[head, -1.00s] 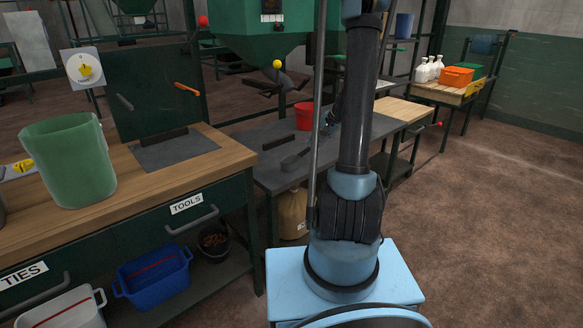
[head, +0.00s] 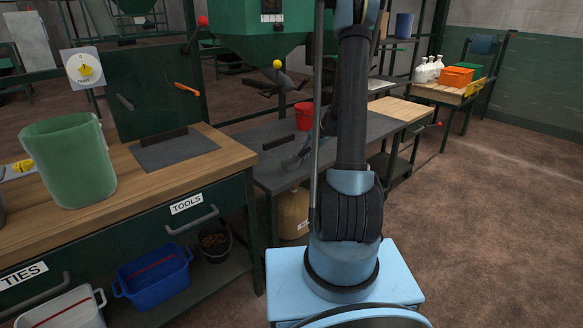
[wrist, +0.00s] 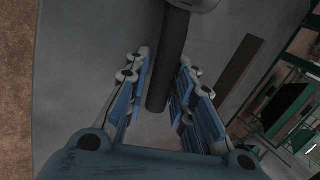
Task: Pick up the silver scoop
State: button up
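The silver scoop lies on the grey bench top. In the wrist view its dark handle (wrist: 168,60) runs between my fingers, and part of its grey bowl (wrist: 196,4) shows at the top edge. My gripper (wrist: 164,62) is open, with one finger on each side of the handle and a gap on both sides.
A red bucket (head: 304,117) stands on the grey bench (head: 262,180) behind my gripper. A dark bar (head: 278,142) lies nearby; it also shows right of the fingers in the wrist view (wrist: 239,68). A wooden workbench (head: 225,152) with a green bin (head: 68,160) is at left.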

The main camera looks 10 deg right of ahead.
grip_shut()
notch_tip(320, 180, up, 10)
dwell(0.8)
